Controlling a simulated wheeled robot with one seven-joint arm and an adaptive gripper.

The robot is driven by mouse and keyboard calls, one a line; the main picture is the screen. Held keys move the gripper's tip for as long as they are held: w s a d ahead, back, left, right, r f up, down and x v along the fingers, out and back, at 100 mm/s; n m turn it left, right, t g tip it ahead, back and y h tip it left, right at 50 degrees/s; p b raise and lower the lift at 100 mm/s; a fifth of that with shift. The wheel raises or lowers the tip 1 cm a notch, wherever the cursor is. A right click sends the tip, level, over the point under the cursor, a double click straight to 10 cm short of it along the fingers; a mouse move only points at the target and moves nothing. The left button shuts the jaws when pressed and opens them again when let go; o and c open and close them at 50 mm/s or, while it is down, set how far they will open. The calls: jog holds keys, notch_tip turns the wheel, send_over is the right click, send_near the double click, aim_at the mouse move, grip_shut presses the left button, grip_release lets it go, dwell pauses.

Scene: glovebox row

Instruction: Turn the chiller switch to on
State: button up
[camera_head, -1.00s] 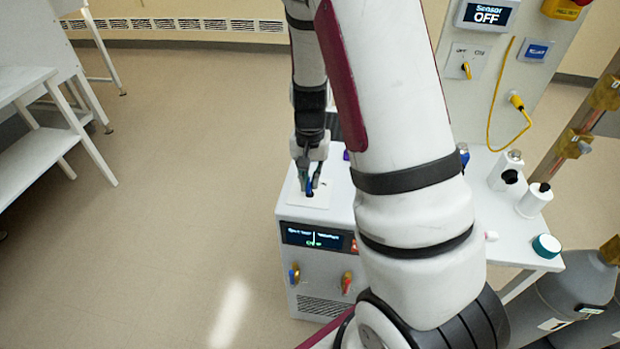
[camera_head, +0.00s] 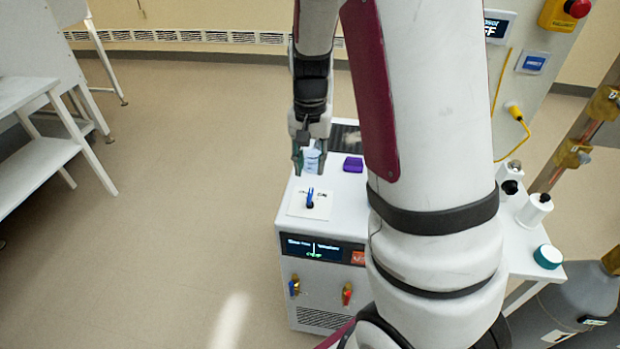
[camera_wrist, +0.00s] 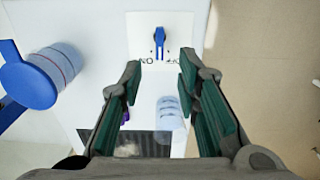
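The chiller (camera_head: 300,262) is a white box with a dark display on its front. On its top a square white plate (camera_head: 296,208) carries the blue chiller switch (camera_head: 310,197). The switch also shows in the wrist view (camera_wrist: 159,38), with its blue handle roughly between the ON and OFF labels; its exact setting is hard to tell. My gripper (camera_head: 309,161) is above and behind the switch, apart from it. In the wrist view its two green-padded fingers (camera_wrist: 160,74) are spread with nothing held between them.
A purple item (camera_head: 352,164) and a pale bottle (camera_wrist: 170,112) are on the chiller's top behind the switch. A blue-capped container (camera_wrist: 30,84) is at the wrist view's left. Bottles (camera_head: 534,208) stand on the side table at right. The floor to the left is clear.

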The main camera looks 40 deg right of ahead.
jog(key=shift+r, duration=1.55)
